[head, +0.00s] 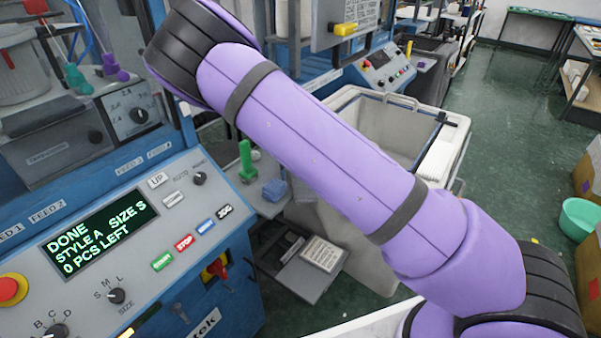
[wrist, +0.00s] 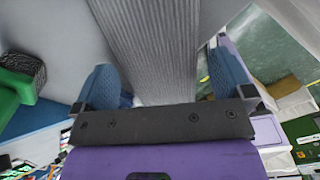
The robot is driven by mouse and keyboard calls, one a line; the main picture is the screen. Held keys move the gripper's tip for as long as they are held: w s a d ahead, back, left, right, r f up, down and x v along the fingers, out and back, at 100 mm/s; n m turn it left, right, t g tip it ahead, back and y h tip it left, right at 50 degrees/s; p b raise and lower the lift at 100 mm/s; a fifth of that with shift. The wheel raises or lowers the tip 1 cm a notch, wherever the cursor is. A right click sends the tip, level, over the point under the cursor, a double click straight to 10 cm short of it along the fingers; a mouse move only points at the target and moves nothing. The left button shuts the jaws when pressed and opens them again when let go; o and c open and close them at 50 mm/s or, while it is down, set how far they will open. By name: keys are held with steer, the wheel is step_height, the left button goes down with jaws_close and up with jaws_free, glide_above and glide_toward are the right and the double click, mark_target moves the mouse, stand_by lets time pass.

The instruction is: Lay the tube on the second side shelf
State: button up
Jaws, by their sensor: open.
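A light grey ribbed tube (wrist: 150,45) runs down the middle of the wrist view, between the two blue fingers of my gripper (wrist: 163,78). The fingers are apart, one on each side of the tube, with the jaws open. Whether either finger touches the fabric I cannot tell. The tube's far end is out of the picture. In the head view my purple arm crosses the middle, and neither gripper nor tube shows. A small side ledge (head: 262,208) sticks out from the near machine; whether it is the second side shelf I cannot tell.
The near machine's panel (head: 105,240) reads DONE, 0 PCS LEFT. A green upright piece (head: 246,165) and a blue block (head: 274,190) are by the ledge. A grey bin (head: 352,110) stands behind my arm. A teal basin (head: 578,220) is at right; green floor (head: 500,110) lies open beyond.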

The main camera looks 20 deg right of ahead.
step_height(320, 180, up, 12)
stand_by(0.4)
steer(key=shift+f, duration=0.1)
steer(key=shift+a, duration=0.1)
